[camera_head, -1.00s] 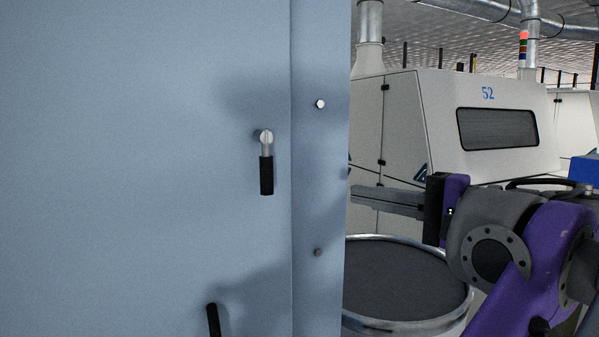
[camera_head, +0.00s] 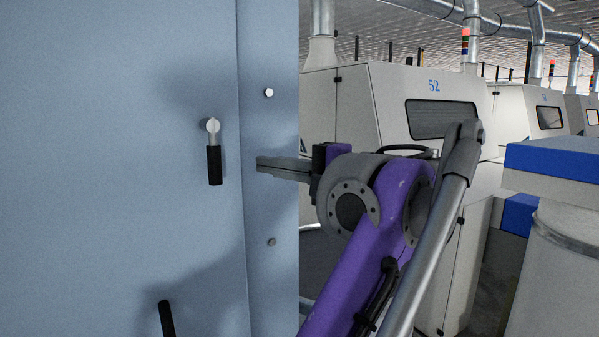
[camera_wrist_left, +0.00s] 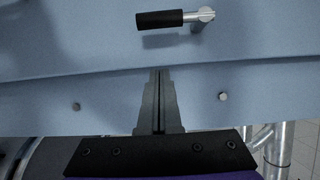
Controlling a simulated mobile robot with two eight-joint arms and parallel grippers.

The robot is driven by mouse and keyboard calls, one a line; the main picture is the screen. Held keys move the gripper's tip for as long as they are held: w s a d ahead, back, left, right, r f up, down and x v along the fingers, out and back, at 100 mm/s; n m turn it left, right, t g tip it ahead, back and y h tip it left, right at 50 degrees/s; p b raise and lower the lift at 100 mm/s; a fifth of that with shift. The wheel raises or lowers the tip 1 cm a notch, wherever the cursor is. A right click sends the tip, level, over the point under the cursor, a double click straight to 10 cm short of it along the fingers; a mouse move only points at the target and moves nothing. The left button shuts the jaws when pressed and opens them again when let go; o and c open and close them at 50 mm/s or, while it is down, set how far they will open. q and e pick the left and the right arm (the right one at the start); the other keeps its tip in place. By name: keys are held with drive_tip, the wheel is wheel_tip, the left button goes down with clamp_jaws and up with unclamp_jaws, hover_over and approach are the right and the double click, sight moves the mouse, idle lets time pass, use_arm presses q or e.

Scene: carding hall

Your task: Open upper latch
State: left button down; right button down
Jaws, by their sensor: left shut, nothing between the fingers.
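The upper latch (camera_head: 214,165) is a black handle hanging straight down from a silver pivot on a blue-grey cabinet door (camera_head: 110,150). In the left wrist view the same latch (camera_wrist_left: 165,19) lies across the top, its pivot at the right end. My left gripper (camera_head: 259,163) is shut and empty. Its grey fingers point left across the cabinet's edge strip, to the right of the latch handle and apart from it. In the left wrist view the closed fingertips (camera_wrist_left: 159,72) are below the handle with a gap. My right gripper is not in view.
A lower black handle (camera_head: 167,318) shows at the bottom of the door. Two bolt heads, upper (camera_head: 269,92) and lower (camera_head: 271,241), sit on the edge strip. Behind stands a white machine marked 52 (camera_head: 400,100). A blue-and-white block (camera_head: 555,160) is at right.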

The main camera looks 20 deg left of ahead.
use_arm(q)
drive_tip(key=shift+x, duration=1.05)
drive_tip(key=s, duration=0.1)
drive_tip(key=s+a+b, duration=0.1)
drive_tip(key=s, duration=0.1)
drive_tip(key=shift+s+a, duration=0.2)
drive_tip(key=shift+s, duration=0.1)
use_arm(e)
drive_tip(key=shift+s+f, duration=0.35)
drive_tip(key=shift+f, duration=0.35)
use_arm(q)
drive_tip(key=shift+w, duration=0.15)
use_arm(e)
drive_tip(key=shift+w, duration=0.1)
use_arm(q)
drive_tip(key=shift+a, duration=0.1)
